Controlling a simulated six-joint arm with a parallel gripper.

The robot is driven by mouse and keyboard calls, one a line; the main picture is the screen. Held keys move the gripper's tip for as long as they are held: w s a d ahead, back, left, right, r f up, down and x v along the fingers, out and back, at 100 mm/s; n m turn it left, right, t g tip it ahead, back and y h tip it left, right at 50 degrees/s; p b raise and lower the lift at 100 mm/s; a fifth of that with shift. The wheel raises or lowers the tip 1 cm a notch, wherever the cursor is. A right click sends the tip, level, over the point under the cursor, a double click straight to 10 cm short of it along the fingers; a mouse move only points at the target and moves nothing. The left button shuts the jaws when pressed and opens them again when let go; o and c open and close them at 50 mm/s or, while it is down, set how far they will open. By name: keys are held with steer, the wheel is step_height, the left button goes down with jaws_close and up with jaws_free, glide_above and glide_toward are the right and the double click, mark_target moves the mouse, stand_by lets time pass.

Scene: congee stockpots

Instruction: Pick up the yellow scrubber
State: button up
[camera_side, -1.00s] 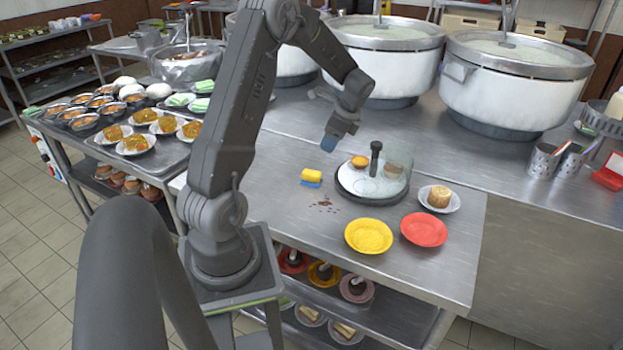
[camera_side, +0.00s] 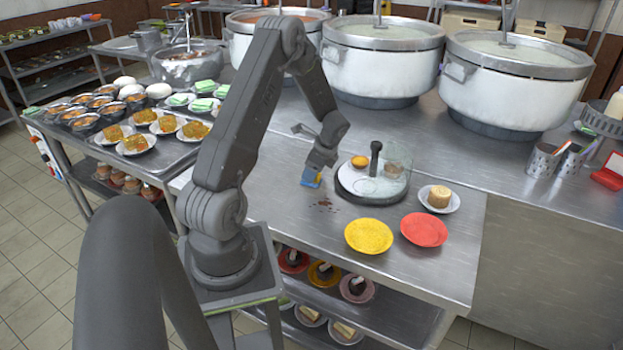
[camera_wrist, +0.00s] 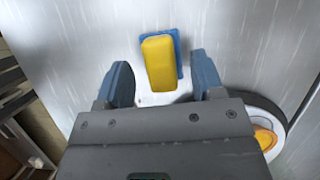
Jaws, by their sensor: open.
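The yellow scrubber (camera_wrist: 158,62) has a blue pad under it and lies on the steel table. In the wrist view it sits between the two blue-grey fingers of my gripper (camera_wrist: 160,80), with a gap on each side. The gap on the right is the smaller one. My gripper is open and holds nothing. In the side view my gripper (camera_side: 312,176) is low over the scrubber and mostly hides it; only a little yellow (camera_side: 318,178) shows beside the fingers.
A round tray with a dark upright handle (camera_side: 375,160) stands just right of my gripper. Yellow (camera_side: 368,236) and red (camera_side: 424,230) plates lie nearer the front edge. Brown spots (camera_side: 323,204) mark the table in front. Large pots (camera_side: 383,65) stand behind.

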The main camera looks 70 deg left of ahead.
steer(key=shift+x, duration=0.75)
steer(key=shift+c, duration=0.3)
steer(key=c, duration=0.7)
steer(key=shift+o, duration=0.2)
steer(key=shift+r, duration=0.15)
step_height(320, 180, up, 4)
steer(key=shift+s+r, duration=0.1)
steer(key=shift+r, duration=0.1)
steer(key=s+a+r, duration=0.1)
steer(key=s+r, duration=0.5)
steer(key=s, duration=0.5)
steer(key=shift+s+a+r, duration=0.15)
steer(key=shift+a+r, duration=0.05)
steer(key=shift+a, duration=0.15)
